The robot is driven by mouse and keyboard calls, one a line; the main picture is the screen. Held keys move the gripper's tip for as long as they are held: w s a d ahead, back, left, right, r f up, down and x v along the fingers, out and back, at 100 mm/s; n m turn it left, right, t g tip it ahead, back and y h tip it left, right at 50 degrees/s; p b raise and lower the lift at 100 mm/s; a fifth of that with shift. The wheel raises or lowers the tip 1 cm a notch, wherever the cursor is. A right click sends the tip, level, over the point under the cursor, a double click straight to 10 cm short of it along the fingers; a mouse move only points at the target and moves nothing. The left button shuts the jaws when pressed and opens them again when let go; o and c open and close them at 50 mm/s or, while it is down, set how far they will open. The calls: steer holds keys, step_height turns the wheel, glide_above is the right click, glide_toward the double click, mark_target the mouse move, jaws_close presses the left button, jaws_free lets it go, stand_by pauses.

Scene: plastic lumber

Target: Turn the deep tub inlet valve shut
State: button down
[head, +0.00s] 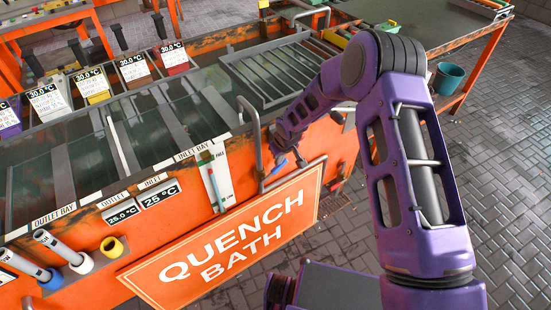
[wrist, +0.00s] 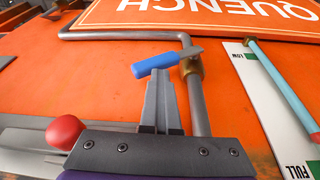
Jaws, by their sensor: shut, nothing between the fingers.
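A small valve with a blue lever handle (wrist: 155,66) sits on a grey pipe (wrist: 200,112) with a brass body (wrist: 190,67), on the orange tub's front. The handle lies roughly crosswise to the pipe leg, slightly tilted. In the head view the blue handle (head: 279,166) shows beside the inlet bay end, just above the sign. My gripper (wrist: 160,76) is shut and empty, its fingertips right at the handle's free end; I cannot tell whether they touch. In the head view my gripper (head: 288,153) is partly hidden behind my wrist. No label on the valve is readable.
A level gauge (head: 214,177) marked LOW and FULL stands beside the valve. The QUENCH BATH sign (head: 228,228) hangs close below. A bent metal rail (head: 247,130) rises nearby. A red ball knob (wrist: 65,131) shows near my gripper. The brick floor at right is open.

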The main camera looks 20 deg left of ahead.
mark_target(287, 162)
steer(key=shift+w+d+f+b, duration=0.4)
steer(key=shift+f+b, duration=0.25)
steer(key=shift+b, duration=0.35)
steer(key=shift+w+d+f+b, duration=0.35)
steer(key=shift+w+f+b, duration=0.25)
steer(key=shift+b, duration=0.4)
steer(key=shift+w+d+f+b, duration=0.35)
steer(key=shift+f+b, duration=0.35)
steer(key=shift+b, duration=0.3)
